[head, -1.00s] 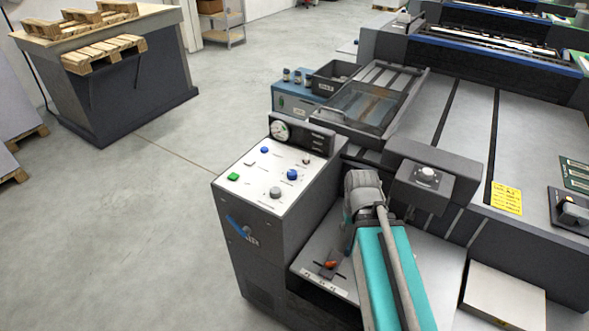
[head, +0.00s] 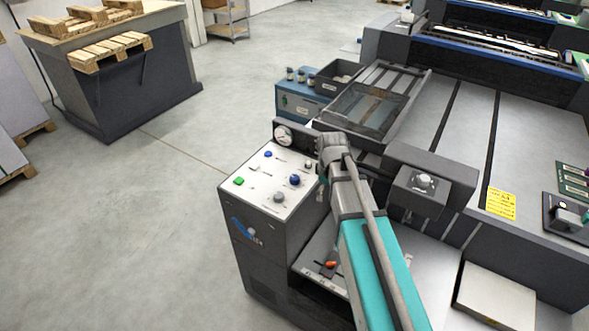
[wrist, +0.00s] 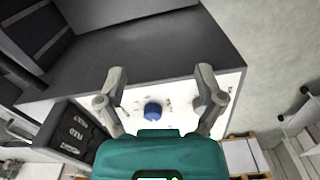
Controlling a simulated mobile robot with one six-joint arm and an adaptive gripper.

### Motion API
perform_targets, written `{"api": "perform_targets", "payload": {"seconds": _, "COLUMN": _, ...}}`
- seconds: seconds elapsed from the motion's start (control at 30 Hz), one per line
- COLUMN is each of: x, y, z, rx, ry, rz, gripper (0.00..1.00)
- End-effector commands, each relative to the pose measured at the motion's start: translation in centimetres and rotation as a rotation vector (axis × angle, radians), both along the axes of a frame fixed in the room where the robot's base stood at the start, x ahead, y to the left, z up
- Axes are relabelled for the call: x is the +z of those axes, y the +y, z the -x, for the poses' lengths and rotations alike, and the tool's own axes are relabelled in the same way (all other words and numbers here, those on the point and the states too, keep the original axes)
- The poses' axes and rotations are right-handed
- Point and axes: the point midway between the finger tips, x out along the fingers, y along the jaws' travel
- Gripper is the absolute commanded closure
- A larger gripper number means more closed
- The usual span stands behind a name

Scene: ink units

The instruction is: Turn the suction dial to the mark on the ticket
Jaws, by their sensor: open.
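The white control panel (head: 262,205) carries a large blue dial (head: 294,180), a smaller blue knob (head: 268,154), grey knobs (head: 279,197) and a green button (head: 239,181). Their labels are too small to read, so I cannot tell which is the suction dial. A yellow ticket (head: 501,204) lies on the machine at right; its mark is unreadable. In the wrist view a blue dial (wrist: 152,111) shows between the spread fingers of my gripper (wrist: 160,75), which is open and empty. In the head view my gripper is largely hidden at the panel's right edge.
A grey box with a knob (head: 423,182) is right of my arm. An orange-tipped lever (head: 329,264) sits below.

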Motion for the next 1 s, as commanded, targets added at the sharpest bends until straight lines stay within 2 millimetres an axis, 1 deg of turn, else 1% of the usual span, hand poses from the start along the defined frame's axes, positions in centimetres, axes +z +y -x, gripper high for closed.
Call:
{"api": "perform_targets", "payload": {"seconds": 0.03, "x": 1.7, "y": 1.1, "z": -2.1, "rx": 0.088, "ry": 0.000, "rz": 0.000, "gripper": 0.13}}
{"api": "perform_targets", "payload": {"seconds": 0.1, "x": 2.7, "y": 2.2, "z": -3.8, "rx": 0.213, "ry": 0.000, "rz": 0.000, "gripper": 0.13}}
{"api": "perform_targets", "payload": {"seconds": 0.3, "x": 5.6, "y": 5.8, "z": -8.5, "rx": 0.563, "ry": 0.000, "rz": 0.000, "gripper": 0.13}}
{"api": "perform_targets", "payload": {"seconds": 0.43, "x": 7.0, "y": 7.7, "z": -10.7, "rx": 0.750, "ry": 0.000, "rz": 0.000, "gripper": 0.13}}
{"api": "perform_targets", "payload": {"seconds": 0.6, "x": 7.9, "y": 9.4, "z": -12.4, "rx": 0.903, "ry": 0.000, "rz": 0.000, "gripper": 0.13}}
{"api": "perform_targets", "payload": {"seconds": 0.7, "x": 8.1, "y": 9.8, "z": -12.7, "rx": 0.945, "ry": 0.000, "rz": 0.000, "gripper": 0.13}}
{"api": "perform_targets", "payload": {"seconds": 1.0, "x": 8.0, "y": 9.8, "z": -12.8, "rx": 0.958, "ry": 0.000, "rz": 0.000, "gripper": 0.13}}
